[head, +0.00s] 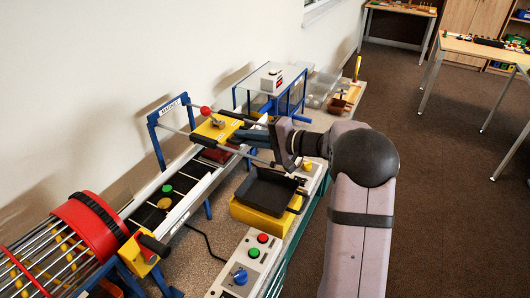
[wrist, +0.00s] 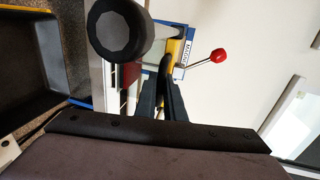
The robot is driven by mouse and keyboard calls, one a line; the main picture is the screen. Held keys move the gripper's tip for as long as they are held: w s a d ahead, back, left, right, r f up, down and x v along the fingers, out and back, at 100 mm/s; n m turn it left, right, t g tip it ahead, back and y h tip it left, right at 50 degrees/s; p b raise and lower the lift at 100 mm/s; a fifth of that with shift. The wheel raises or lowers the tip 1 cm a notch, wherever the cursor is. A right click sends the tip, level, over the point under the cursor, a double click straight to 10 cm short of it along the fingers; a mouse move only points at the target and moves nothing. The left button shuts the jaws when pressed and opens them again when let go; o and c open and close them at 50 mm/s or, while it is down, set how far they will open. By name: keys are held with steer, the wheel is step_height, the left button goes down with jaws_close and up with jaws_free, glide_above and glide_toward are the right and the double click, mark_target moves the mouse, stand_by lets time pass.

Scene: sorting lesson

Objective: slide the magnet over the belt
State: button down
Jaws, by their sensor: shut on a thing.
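The magnet carriage is a yellow block (head: 214,129) on two rails under a blue frame with a magnet sign (head: 171,107). A red-knobbed lever (head: 205,111) rises from it; the knob also shows in the wrist view (wrist: 218,56). My gripper (head: 246,136) is shut on the carriage's handle at its right side; the fingers hide most of the handle. In the wrist view the dark fingers (wrist: 163,92) meet at the yellow part. The black belt (head: 150,216) runs below left of the carriage, with a green piece (head: 167,188) and a yellow piece (head: 164,203) on it.
A red drum (head: 90,225) with metal bars stands at the front left. A black tray on a yellow base (head: 262,207) lies below my arm. A control box (head: 247,262) stands in front. A blue-framed clear case (head: 290,90) stands behind.

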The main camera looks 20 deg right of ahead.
steer(key=shift+r+x, duration=0.2)
steer(key=shift+x, duration=0.75)
steer(key=c, duration=1.8)
jaws_free()
steer(key=shift+c, duration=0.2)
steer(key=b+v, duration=0.2)
steer(key=v, duration=0.5)
steer(key=shift+s+d+r, duration=0.1)
